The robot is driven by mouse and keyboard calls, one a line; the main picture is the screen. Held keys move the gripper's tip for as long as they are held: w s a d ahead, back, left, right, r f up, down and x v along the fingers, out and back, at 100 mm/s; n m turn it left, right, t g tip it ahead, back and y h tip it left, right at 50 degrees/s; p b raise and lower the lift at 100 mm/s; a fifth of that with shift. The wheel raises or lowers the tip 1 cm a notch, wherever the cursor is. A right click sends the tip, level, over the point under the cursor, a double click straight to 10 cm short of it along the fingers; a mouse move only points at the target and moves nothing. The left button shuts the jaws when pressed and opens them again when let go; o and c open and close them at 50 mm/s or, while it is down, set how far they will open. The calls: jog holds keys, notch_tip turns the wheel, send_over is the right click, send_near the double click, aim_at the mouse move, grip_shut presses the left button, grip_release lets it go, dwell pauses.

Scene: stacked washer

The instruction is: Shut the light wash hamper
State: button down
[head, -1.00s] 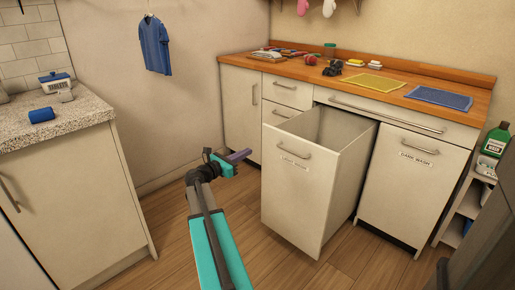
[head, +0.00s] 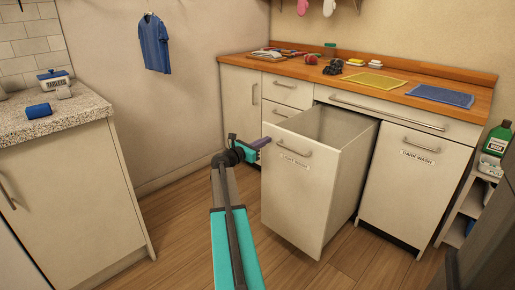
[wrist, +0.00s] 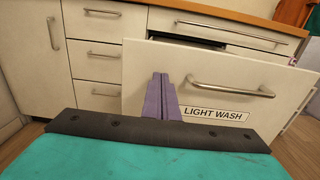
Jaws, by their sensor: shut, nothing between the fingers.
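The light wash hamper (head: 300,205) is a tall cream pull-out bin, standing well out from the cabinet front with its top open. Its front panel carries a bar handle (head: 294,145) and a label; in the wrist view the label (wrist: 213,114) reads LIGHT WASH. My gripper (head: 265,142) is at the upper left of this panel, left of the handle. In the wrist view the shut purple fingers (wrist: 161,88) point at the panel, left of the handle (wrist: 231,87), with nothing between them. I cannot tell whether the fingertips touch the panel.
The dark wash hamper (head: 412,185) is flush on the right. Drawers (head: 287,92) lie behind on the left. A wooden counter (head: 385,87) with cloths and small items runs above. A granite-topped cabinet (head: 75,190) stands at left. The wooden floor (head: 185,235) between is clear.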

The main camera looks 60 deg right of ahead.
jog(key=shift+x, duration=0.85)
